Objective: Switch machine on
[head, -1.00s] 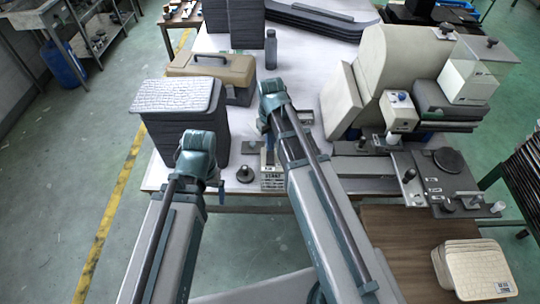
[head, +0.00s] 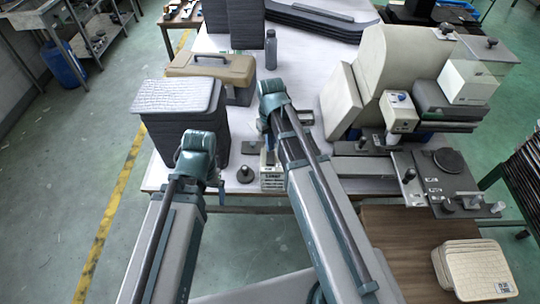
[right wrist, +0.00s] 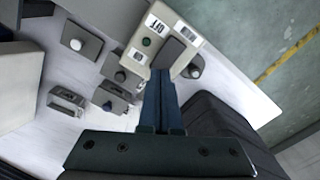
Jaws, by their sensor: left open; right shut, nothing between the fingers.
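The cream machine (head: 385,65) stands on the right of the white table in the head view. A small pale switch box (head: 271,180) sits near the table's front edge. In the right wrist view the switch box (right wrist: 155,38) carries OFF and ON labels, a dark green round spot and a dark grey block. My right gripper (right wrist: 160,75) is shut and empty, its tips close to the box's near side; I cannot tell whether they touch. In the head view my right gripper (head: 268,150) is partly hidden by its arm. My left gripper (head: 221,190) is mostly hidden, open beside the dark stack.
A dark stack of panels (head: 190,130) stands left of the box. A black knob on a base (head: 245,174) is just left of it. A tan case (head: 211,72) and grey bottle (head: 271,50) are behind. Small fixtures (right wrist: 118,75) lie near the box.

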